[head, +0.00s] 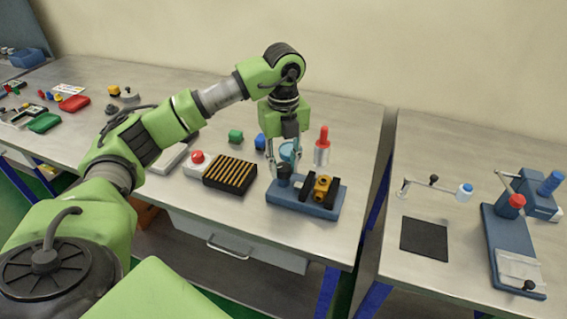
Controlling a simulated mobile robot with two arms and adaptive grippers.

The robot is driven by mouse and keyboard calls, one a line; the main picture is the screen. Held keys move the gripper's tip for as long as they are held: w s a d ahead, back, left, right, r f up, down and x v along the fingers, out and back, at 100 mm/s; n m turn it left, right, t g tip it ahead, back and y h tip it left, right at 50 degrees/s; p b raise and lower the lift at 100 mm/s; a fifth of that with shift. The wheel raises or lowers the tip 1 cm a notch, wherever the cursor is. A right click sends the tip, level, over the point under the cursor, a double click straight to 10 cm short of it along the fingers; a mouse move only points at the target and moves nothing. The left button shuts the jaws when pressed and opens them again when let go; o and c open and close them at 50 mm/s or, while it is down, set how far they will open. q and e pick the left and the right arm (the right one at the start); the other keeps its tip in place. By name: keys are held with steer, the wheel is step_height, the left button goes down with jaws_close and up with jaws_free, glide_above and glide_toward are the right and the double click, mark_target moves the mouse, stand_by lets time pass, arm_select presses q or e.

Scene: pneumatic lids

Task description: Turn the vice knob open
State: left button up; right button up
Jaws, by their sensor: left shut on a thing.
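The vice has a blue base (325,209) near the front edge of the middle table. A yellow-orange piece (322,187) sits between its black jaws. The vice knob (284,172) is a dark blue round part at the vice's left end. My left gripper (284,168) points down over that end with its fingers around the knob, shut on it. The fingers partly hide the knob. A light-blue round thing (289,152) shows by the fingers; whether it is in front of or behind them is unclear. My right gripper is not in view.
Left of the vice stand a slotted black-and-yellow block (230,174) and a red button on a white box (197,163). The right table holds a blue fixture (513,245) and a black mat (424,237).

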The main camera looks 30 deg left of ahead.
mark_target(283, 166)
arm_select(q)
steer(key=n, duration=0.4)
steer(key=shift+r+n, duration=0.1)
steer(key=shift+n, duration=0.2)
steer(key=n+p, duration=0.1)
steer(key=n, duration=0.4)
steer(key=shift+w, duration=0.1)
steer(key=shift+n, duration=0.3)
steer(key=o, duration=1.1)
step_height(283, 166, up, 12)
steer(key=shift+f, duration=0.1)
stand_by(0.3)
